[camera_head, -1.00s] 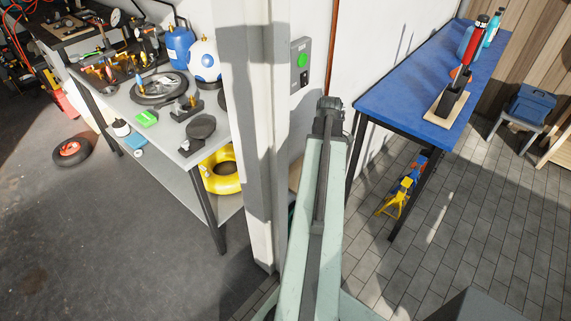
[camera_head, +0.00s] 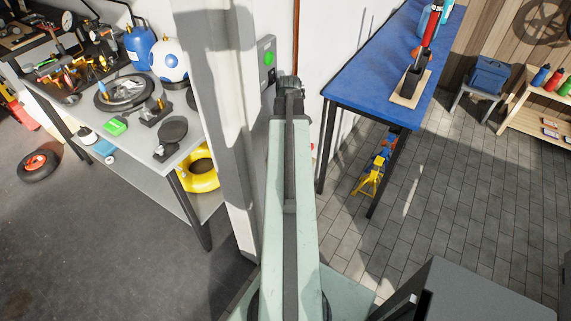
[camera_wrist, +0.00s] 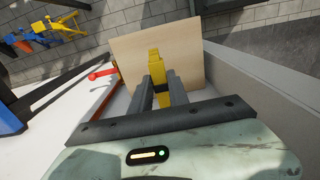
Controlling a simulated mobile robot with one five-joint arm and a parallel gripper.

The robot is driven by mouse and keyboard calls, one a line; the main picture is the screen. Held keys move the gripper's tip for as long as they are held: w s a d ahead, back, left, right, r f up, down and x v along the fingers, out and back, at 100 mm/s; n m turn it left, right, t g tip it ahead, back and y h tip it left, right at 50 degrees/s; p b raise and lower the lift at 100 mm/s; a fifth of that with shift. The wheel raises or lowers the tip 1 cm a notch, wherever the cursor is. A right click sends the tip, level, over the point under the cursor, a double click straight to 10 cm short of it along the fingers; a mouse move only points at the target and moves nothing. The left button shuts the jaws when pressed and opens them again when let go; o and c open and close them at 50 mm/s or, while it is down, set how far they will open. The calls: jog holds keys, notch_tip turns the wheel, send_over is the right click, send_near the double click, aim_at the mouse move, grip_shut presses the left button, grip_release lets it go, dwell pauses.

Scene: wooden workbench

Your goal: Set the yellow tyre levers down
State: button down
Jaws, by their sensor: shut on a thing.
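The yellow tyre levers (camera_wrist: 155,65) show in the wrist view as a narrow yellow piece with a dark band. My gripper (camera_wrist: 160,88) is shut on them, with one grey finger on each side. Their tip stands out past the fingers, in front of a pale wooden board (camera_wrist: 130,48). I cannot tell whether they touch the board. The lower part of the levers is partly hidden by the fingers. In the head view my arm points away from me, and neither the levers nor the gripper fingers can be made out.
A blue-topped bench (camera_head: 365,75) stands ahead right, with a red pump on a wooden base (camera_head: 409,90). A cluttered grey workbench (camera_head: 140,140) is left of a pale pillar (camera_head: 222,130).

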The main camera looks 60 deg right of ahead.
notch_tip(320, 180, down, 10)
jog(key=b, duration=0.8)
jog(key=shift+r, duration=0.4)
jog(key=shift+f, duration=0.15)
jog(key=c, duration=1.3)
grip_release()
jog(key=shift+o, duration=0.2)
notch_tip(320, 180, up, 12)
jog(key=p, duration=1.2)
jog(key=shift+r, duration=0.2)
